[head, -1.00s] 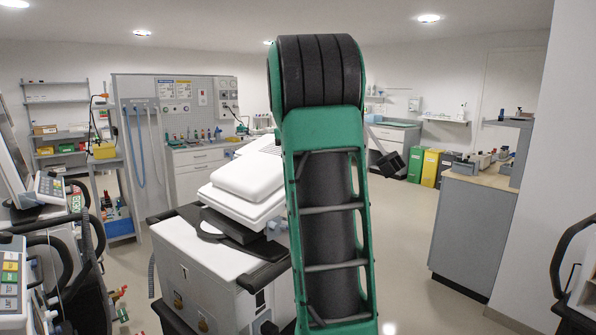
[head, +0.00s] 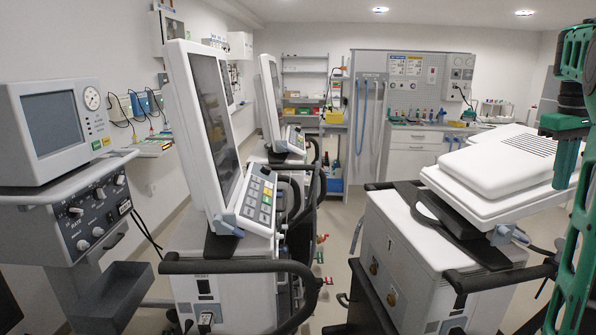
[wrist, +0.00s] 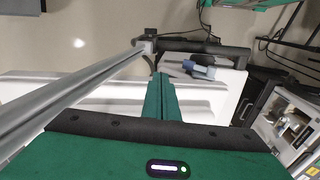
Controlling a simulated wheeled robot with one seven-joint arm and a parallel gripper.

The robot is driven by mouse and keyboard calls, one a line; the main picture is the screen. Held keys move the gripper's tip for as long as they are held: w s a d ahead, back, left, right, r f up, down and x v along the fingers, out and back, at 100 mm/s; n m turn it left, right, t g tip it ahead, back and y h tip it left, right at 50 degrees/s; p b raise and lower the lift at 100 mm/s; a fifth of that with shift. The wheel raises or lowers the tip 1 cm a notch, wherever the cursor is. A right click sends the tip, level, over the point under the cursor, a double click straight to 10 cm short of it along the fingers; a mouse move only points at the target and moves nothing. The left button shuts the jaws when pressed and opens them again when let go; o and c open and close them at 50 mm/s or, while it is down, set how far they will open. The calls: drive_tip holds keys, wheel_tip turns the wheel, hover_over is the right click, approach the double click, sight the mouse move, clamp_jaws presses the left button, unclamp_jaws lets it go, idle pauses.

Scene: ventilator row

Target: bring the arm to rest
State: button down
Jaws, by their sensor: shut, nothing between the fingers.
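My gripper (head: 564,180) hangs at the right edge in the head view, pointing down, in front of the right end of a white ventilator's folded top (head: 500,165). I cannot tell whether it touches that top. In the wrist view, the green fingers of my gripper (wrist: 160,82) are together with nothing between them. Part of my green arm runs down the right edge of the head view, and most of it is cut off.
A ventilator with an upright screen (head: 212,130) stands at centre left. A grey monitor (head: 62,130) on a cart is at far left. Dark handles (head: 240,267) stick out in front. A pegboard wall unit (head: 412,75) stands behind.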

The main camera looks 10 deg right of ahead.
drive_tip(key=s+a+f+m, duration=0.1)
drive_tip(key=s+a+f, duration=0.5)
drive_tip(key=a, duration=0.3)
drive_tip(key=s+a+f+m+y, duration=0.1)
drive_tip(key=s+a+f+m, duration=0.1)
drive_tip(key=s+a+f, duration=0.5)
drive_tip(key=s+a+f+m, duration=0.2)
drive_tip(key=s+a+f, duration=0.5)
drive_tip(key=a, duration=0.4)
drive_tip(key=shift+s+a+f+y, duration=0.15)
drive_tip(key=shift+a+f+y, duration=0.15)
drive_tip(key=shift+f+y, duration=0.1)
drive_tip(key=shift+s, duration=0.1)
